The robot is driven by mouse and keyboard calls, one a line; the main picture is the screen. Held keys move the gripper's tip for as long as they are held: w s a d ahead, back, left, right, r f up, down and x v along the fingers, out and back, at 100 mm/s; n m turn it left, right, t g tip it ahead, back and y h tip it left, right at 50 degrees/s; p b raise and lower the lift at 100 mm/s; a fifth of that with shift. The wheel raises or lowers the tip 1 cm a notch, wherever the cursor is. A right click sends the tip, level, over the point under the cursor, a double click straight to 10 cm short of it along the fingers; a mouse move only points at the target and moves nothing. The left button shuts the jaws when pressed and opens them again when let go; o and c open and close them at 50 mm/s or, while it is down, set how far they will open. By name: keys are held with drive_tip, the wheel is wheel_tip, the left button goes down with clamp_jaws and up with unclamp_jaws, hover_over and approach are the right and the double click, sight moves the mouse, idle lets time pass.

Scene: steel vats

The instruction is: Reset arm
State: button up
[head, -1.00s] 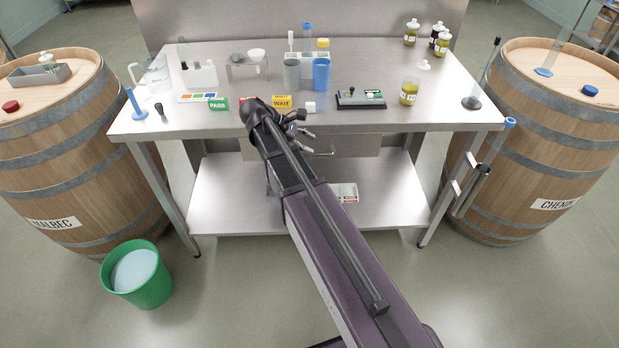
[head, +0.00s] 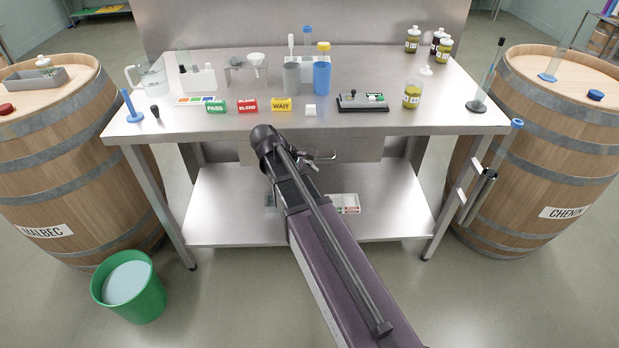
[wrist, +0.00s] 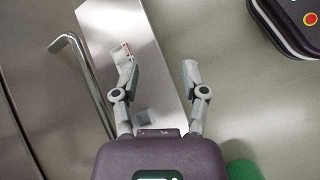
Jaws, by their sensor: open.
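My arm reaches forward from the bottom of the head view and ends in front of the steel table's front edge, below its top. My gripper (head: 318,158) shows small there, partly hidden behind the arm's dark end joint. In the wrist view my gripper (wrist: 157,62) has its two grey fingers spread apart with nothing between them. Below the fingers lie the lower steel shelf (wrist: 150,75) and the floor.
A bar handle (wrist: 85,75) on the table's front panel is close left of the fingers. The tabletop (head: 220,122) carries PASS, BLEND and WAIT blocks, cups and jars. Barrels (head: 60,170) (head: 560,150) flank it. A green bucket (head: 140,300) with pale contents stands front left.

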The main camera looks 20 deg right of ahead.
idle(0.5)
drive_tip(key=s+a+f+m+t+y, duration=0.2)
drive_tip(key=s+a+f+m+y, duration=0.2)
drive_tip(key=s+a+m+y, duration=0.5)
wheel_tip(320, 180, up, 15)
drive_tip(key=s+d+h+p, duration=0.1)
drive_tip(key=d+p, duration=0.1)
drive_tip(key=p, duration=1.3)
drive_tip(key=shift+d+p, duration=0.35)
drive_tip(key=shift+p, duration=0.05)
drive_tip(key=shift+r, duration=0.1)
idle(0.5)
